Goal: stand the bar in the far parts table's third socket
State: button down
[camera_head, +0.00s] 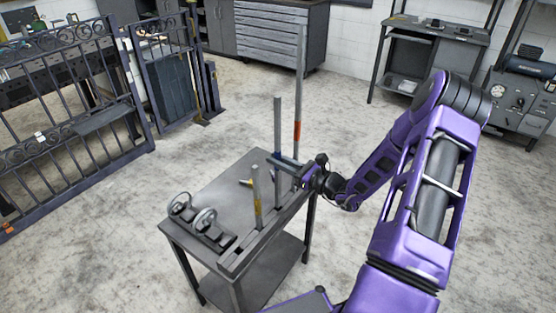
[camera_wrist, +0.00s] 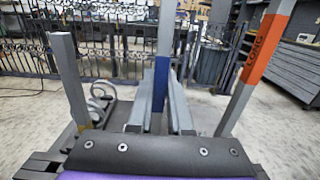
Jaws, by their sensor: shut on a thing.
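A grey bar with a blue band (camera_head: 277,122) stands upright at the right side of the parts table (camera_head: 222,190); its blue band (camera_wrist: 161,86) also shows in the wrist view. My gripper (camera_head: 278,158) reaches in from the right, its two fingers on either side of this bar at the blue band, shut on it. I cannot tell whether its foot rests in a socket. A short bar with a yellow mark (camera_head: 257,198) stands nearer along the table's edge rail (camera_head: 238,258). A tall bar with an orange band (camera_head: 298,100) stands farther along.
Two round-handled metal pieces (camera_head: 204,221) sit at the table's left front. A small yellow-marked item lies near the bars. Ornamental iron gates (camera_head: 75,120) stand at left. A drawer cabinet (camera_head: 268,35) and a grey workstand (camera_head: 425,45) stand behind. The floor between is clear.

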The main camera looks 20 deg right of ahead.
aim_at(280, 174)
jog(key=shift+f+b, duration=1.8)
jog(key=shift+f, duration=0.7)
dwell(1.2)
jog(key=c, duration=0.8)
grip_release()
jog(key=shift+c, duration=0.2)
jog(key=shift+o, duration=0.4)
jog(key=shift+f, duration=0.15)
jog(key=shift+s, duration=0.1)
jog(key=v, duration=1.7)
jog(key=shift+d, duration=0.15)
